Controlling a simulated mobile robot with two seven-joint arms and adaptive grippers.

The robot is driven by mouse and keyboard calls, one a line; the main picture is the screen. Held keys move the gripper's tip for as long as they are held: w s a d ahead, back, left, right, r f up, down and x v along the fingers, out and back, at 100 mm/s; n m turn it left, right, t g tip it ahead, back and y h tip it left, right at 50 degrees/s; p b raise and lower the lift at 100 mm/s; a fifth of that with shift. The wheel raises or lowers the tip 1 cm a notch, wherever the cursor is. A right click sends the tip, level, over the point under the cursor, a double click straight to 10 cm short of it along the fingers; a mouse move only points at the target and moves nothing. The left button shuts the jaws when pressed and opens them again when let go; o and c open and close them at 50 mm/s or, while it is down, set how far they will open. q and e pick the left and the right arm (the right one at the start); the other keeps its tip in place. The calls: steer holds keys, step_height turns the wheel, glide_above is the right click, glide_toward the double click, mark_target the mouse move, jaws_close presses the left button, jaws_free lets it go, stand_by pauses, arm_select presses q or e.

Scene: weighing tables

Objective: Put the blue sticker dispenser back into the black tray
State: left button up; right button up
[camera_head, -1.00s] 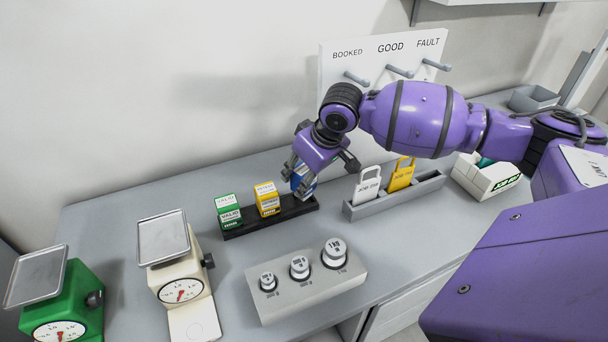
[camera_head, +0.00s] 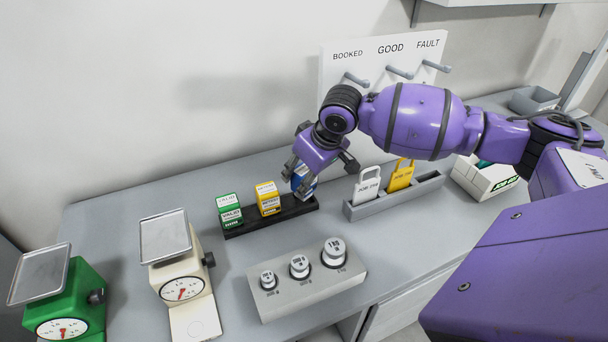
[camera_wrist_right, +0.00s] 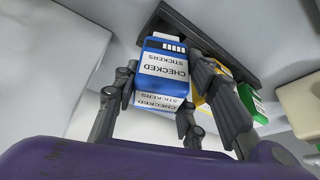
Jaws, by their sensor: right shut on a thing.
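The blue sticker dispenser (camera_wrist_right: 165,65), marked CHECKED STICKERS, sits between the fingers of my right gripper (camera_wrist_right: 158,100) in the right wrist view. In the head view the dispenser (camera_head: 305,184) is partly hidden by my right gripper (camera_head: 318,168), which is shut on it. It is at the right end of the black tray (camera_head: 250,228); whether it touches the tray floor I cannot tell. The green dispenser (camera_head: 229,211) and yellow dispenser (camera_head: 268,198) stand upright in the tray to its left. My left gripper is out of view.
A grey rack (camera_head: 395,200) with white and yellow job tags stands right of the tray. A weight block (camera_head: 305,290) is in front. A cream scale (camera_head: 180,285) and a green scale (camera_head: 65,300) stand at left. The hook board (camera_head: 345,60) is behind.

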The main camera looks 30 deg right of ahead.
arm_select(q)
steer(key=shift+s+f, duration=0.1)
arm_select(e)
steer(key=shift+f, duration=0.15)
steer(key=shift+f, duration=0.35)
steer(key=o, duration=1.1)
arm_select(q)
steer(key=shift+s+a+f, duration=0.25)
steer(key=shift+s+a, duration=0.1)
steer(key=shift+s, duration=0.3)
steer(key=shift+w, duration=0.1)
arm_select(e)
steer(key=shift+r, duration=0.15)
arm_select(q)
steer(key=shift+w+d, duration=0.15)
arm_select(e)
steer(key=v, duration=1.1)
steer(key=shift+r, duration=0.35)
